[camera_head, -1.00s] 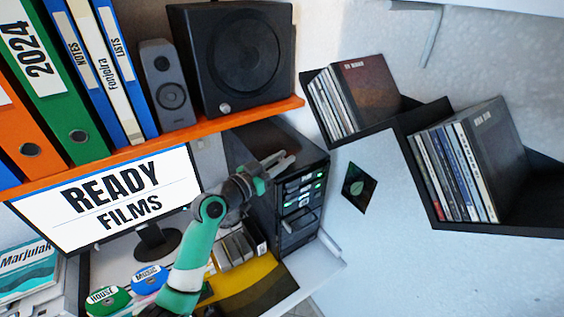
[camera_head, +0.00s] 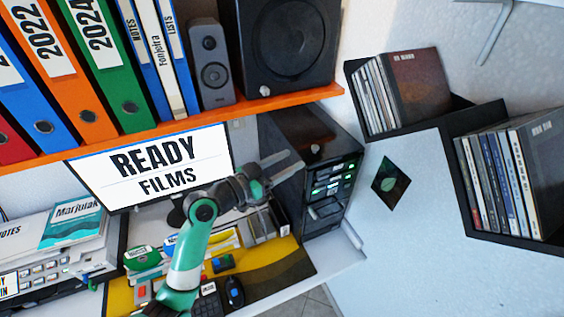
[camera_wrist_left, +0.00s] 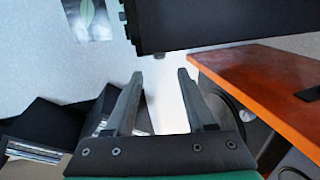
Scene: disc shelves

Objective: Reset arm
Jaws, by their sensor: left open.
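My left arm, green and white, rises from the bottom of the head view. Its left gripper (camera_head: 284,168) is in front of the black computer tower (camera_head: 305,135) and below the orange shelf. In the left wrist view the two grey fingers of the left gripper (camera_wrist_left: 160,95) stand apart with nothing between them. Pale wall shows through the gap, and a dark box-shaped body lies just above the fingertips. My right gripper is not seen in either view.
The orange shelf (camera_head: 250,103) carries several binders and a speaker (camera_head: 290,45). A monitor (camera_head: 150,168) reads "READY FILMS". Black wall shelves with disc cases (camera_head: 420,85) hang at right. The desk holds a black mouse (camera_head: 234,291) and discs.

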